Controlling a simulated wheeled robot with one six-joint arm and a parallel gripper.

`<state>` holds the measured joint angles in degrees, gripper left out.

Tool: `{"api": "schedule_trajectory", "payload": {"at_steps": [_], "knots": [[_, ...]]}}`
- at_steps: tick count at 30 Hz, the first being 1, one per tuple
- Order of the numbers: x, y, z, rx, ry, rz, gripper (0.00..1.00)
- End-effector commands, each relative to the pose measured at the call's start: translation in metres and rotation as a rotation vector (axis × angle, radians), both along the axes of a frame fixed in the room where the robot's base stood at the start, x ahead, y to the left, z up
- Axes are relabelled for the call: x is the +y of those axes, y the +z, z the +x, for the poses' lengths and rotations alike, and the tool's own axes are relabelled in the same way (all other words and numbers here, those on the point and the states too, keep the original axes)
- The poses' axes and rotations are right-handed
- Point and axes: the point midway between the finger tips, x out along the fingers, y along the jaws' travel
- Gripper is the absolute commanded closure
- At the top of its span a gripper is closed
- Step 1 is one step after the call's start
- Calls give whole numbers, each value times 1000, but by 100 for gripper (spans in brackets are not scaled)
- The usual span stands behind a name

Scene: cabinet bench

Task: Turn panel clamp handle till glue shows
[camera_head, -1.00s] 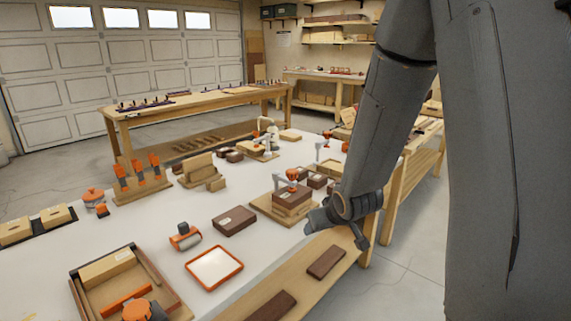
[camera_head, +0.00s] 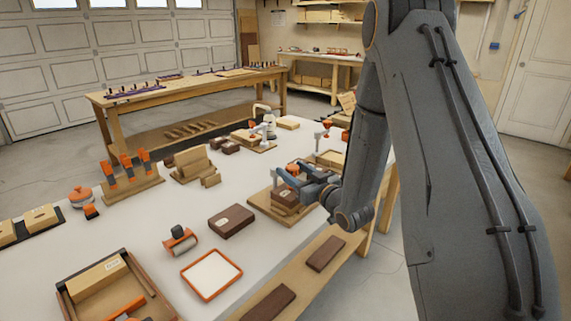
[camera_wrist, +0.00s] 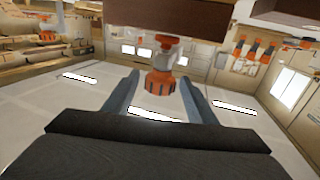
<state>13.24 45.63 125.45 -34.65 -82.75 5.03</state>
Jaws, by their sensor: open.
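The panel clamp's orange handle (camera_head: 292,170) shows just above my gripper in the head view, above stacked brown blocks (camera_head: 285,196) on a light wooden board (camera_head: 262,207). In the wrist view the ridged orange handle (camera_wrist: 160,82) appears between the two fingers, with a pale clamp part (camera_wrist: 178,52) behind it and a brown block (camera_wrist: 160,14) along the top. My gripper (camera_head: 283,180) is open at the clamp; in the wrist view my gripper (camera_wrist: 158,92) has a gap on each side of the handle. Contact cannot be told. No glue is visible.
Other clamps stand farther back, one with an orange top (camera_head: 326,124). A dark brown block (camera_head: 231,221), an orange-rimmed tray (camera_head: 240,268) and a roller tool (camera_head: 180,240) lie nearer on the white bench top (camera_head: 140,215). Brown boards (camera_head: 325,253) lie along the wooden front ledge.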

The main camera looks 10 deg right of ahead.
Motion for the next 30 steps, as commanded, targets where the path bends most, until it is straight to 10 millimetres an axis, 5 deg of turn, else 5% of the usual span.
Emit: {"api": "schedule_trajectory", "payload": {"at_steps": [9,20,27,30], "knots": [[15,0,37,1,1,0,48],[16,0,42,2,-1,0,48],[16,0,42,2,-1,0,89],[16,0,42,2,-2,0,89]]}}
